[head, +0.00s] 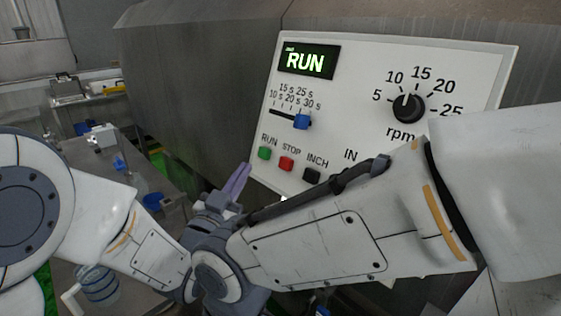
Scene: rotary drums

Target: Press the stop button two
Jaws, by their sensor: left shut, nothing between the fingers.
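The red STOP button (286,164) sits on the white control panel (365,75), between the green RUN button (264,153) and the black INCH button (312,175). The panel's display (309,60) reads RUN in green. My left gripper (244,168) has purple fingers that are shut and empty. Its tips point up near the panel's lower left edge, left of and below the green button in the picture. They appear apart from the STOP button; the depth gap is hard to tell. My right gripper cannot be made out.
A blue slider (302,121) and a black rpm knob (408,107) are on the panel. A big grey metal drum (190,85) stands behind it. White arm links cover the panel's lower right. A cluttered bench (140,175) is at left.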

